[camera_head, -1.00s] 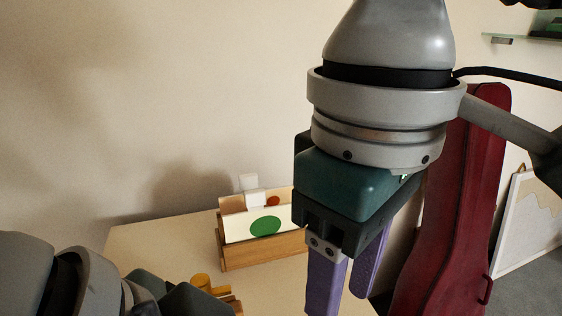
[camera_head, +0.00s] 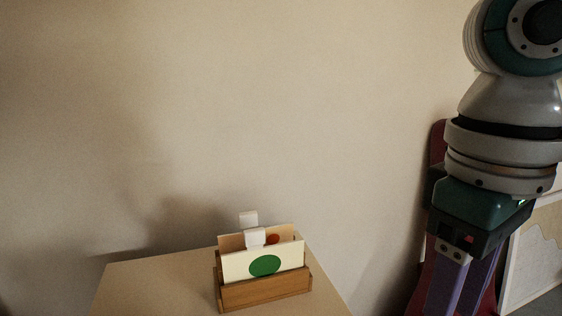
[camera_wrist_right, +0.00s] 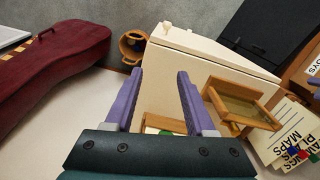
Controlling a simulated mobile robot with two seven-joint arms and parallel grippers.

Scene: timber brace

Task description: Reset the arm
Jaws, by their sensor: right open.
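My right arm comes down along the right edge of the head view, with its gripper (camera_head: 462,295) pointing downward in front of a dark red instrument case. The two purple fingers are apart. In the right wrist view the gripper (camera_wrist_right: 160,76) is open, with nothing between its fingers. The fingers' lower ends run out of the head view. My left arm and gripper are not in the head view.
A wooden holder (camera_head: 266,292) with cards, the front one bearing a green dot (camera_head: 265,265), stands on a pale table (camera_head: 150,285). The red case (camera_wrist_right: 60,55) also shows in the wrist view, with a wooden tray (camera_wrist_right: 245,103) and a round brown container (camera_wrist_right: 133,44). The wall area is clear.

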